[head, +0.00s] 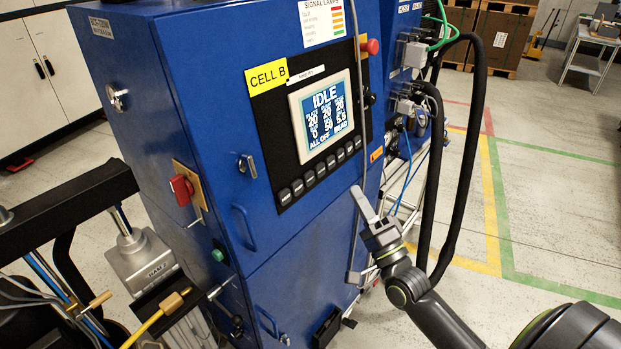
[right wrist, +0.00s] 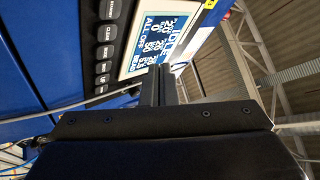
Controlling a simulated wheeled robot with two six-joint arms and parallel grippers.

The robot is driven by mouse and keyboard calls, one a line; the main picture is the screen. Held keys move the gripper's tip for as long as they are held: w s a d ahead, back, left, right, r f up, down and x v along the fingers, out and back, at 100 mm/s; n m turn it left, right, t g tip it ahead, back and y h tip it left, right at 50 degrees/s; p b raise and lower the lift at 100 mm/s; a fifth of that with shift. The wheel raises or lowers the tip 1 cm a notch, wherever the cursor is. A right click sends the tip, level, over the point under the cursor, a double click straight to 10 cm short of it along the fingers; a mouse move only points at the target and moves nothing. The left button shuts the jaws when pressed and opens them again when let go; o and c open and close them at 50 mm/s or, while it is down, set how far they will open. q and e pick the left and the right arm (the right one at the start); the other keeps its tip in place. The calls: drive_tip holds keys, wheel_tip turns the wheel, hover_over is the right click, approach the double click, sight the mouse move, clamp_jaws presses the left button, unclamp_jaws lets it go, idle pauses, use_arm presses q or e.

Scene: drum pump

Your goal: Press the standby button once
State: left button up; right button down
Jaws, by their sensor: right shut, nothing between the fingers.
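A blue cabinet (head: 200,80) carries a dark control panel with a lit screen (head: 322,115) reading IDLE. The screen (right wrist: 165,45) and the button row (right wrist: 106,45) also show in the right wrist view, seen at a steep angle. My right gripper (head: 358,192) is shut and empty, its fingers pointing up just below and right of the row's right end, apparently apart from the buttons. Its fingers (right wrist: 158,85) also show in the wrist view. My left gripper is not in view.
A red knob (head: 373,46) sits above the screen's right side. A red switch (head: 181,188) and a green button (head: 218,255) are on the cabinet's left. Black hoses (head: 478,130) hang at the right. Open floor (head: 550,200) lies further right.

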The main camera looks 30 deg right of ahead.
drive_tip(key=b, duration=0.3)
approach(311, 172)
wheel_tip(311, 172, up, 3)
drive_tip(key=w+d, duration=0.1)
drive_tip(key=w, duration=0.2)
drive_tip(key=shift+w+a+r+b, duration=0.2)
drive_tip(key=shift+w+a+b, duration=0.1)
drive_tip(key=shift+w, duration=0.15)
drive_tip(key=shift+w, duration=0.1)
idle(1.3)
drive_tip(key=shift+w+a, duration=0.15)
drive_tip(key=shift+w, duration=0.15)
drive_tip(key=shift+w+a+f+b, duration=0.15)
drive_tip(key=shift+w+b, duration=0.2)
drive_tip(key=shift+b, duration=0.1)
idle(0.6)
idle(0.3)
drive_tip(key=shift+s+d+p, duration=0.35)
drive_tip(key=shift+s, duration=0.45)
